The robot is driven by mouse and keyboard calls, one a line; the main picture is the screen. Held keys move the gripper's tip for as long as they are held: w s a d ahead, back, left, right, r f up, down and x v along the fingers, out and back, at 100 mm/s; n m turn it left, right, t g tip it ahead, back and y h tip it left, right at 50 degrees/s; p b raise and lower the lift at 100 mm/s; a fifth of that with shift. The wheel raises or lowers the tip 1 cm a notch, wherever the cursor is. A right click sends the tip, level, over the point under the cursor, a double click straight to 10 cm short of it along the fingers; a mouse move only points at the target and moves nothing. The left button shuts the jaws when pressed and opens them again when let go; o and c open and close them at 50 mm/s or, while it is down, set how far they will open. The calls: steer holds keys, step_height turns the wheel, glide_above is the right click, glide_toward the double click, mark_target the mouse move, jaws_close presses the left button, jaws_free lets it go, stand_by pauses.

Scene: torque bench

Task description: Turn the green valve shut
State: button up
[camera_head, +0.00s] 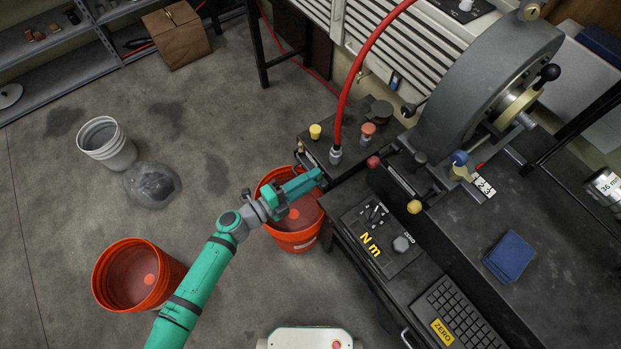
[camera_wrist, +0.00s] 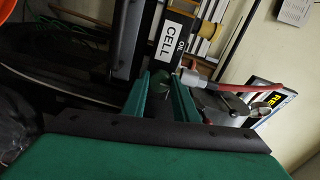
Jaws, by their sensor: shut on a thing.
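My green gripper (camera_head: 318,178) reaches the left edge of the dark bench (camera_head: 345,190), above an orange bucket. In the wrist view its two green fingers (camera_wrist: 161,100) are closed around a small dark green round piece, which looks like the green valve (camera_wrist: 159,82). In the head view the valve is hidden behind the fingers. How far the valve is turned cannot be told. A label reading "CELL" (camera_wrist: 172,38) shows just beyond the fingers.
A red hose (camera_head: 362,60) rises from the bench close to my gripper. Yellow (camera_head: 315,131), orange (camera_head: 368,129) and red (camera_head: 373,162) knobs stand nearby. Orange buckets (camera_head: 295,240) (camera_head: 172,277) and a grey bucket (camera_head: 118,155) stand on the floor. Floor at the left is mostly clear.

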steer(key=shift+f, duration=0.1)
steer(key=o, duration=1.1)
steer(key=shift+c, duration=0.2)
steer(key=v, duration=1.1)
